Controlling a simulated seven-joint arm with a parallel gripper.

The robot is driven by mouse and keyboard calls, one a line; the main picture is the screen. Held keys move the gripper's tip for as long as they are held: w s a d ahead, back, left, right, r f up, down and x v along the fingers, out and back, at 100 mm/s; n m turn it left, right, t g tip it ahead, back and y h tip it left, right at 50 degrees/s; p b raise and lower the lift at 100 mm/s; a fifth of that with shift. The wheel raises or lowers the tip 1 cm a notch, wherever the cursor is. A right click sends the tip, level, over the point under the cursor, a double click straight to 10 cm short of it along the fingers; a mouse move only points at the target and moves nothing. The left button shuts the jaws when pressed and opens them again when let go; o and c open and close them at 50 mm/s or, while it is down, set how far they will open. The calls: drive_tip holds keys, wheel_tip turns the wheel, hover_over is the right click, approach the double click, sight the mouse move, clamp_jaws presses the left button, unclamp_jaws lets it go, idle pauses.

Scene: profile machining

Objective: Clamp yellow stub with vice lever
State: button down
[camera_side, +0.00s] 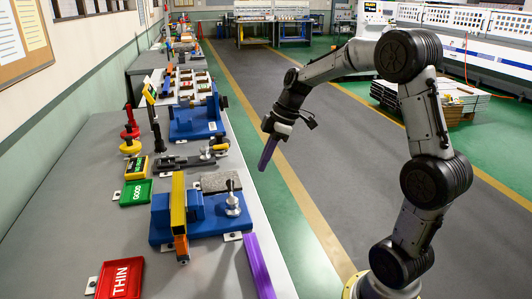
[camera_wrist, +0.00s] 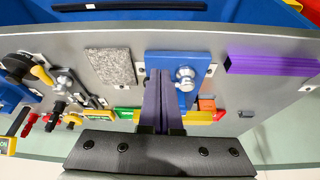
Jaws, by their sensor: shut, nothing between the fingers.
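The yellow stub (camera_side: 178,200) lies in the blue vice (camera_side: 207,219) at the front of the bench, between its jaws. I cannot tell how tightly the jaws sit on it. An orange end shows below it. The vice lever (camera_side: 232,196) is a silver post with a round base and dark top, on the vice's right side. It also shows as a silver knob (camera_wrist: 186,76) in the wrist view. My gripper (camera_side: 267,154), with long purplish fingers, is in the air to the right of the bench, apart from the vice. It is shut and empty; the fingers (camera_wrist: 158,88) hide part of the vice.
A purple profile (camera_side: 259,266) lies near the bench's front right edge. A red THIN tray (camera_side: 119,279) and a green GOOD tray (camera_side: 136,193) lie left of the vice. A second blue vice (camera_side: 197,120) stands farther back. The aisle beside the bench is clear.

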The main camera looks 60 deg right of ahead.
sight(231, 197)
drive_tip(key=x, duration=0.5)
drive_tip(key=shift+a+f, duration=0.1)
drive_tip(key=shift+f, duration=0.1)
drive_tip(key=w+a, duration=0.2)
drive_tip(key=shift+w+f, duration=0.15)
drive_tip(key=shift+w, duration=0.15)
drive_tip(key=shift+w+a, duration=0.3)
drive_tip(key=shift+w, duration=0.05)
drive_tip(key=shift+w+a+n, duration=0.45)
drive_tip(key=shift+w+n, duration=0.25)
drive_tip(key=shift+d, duration=0.1)
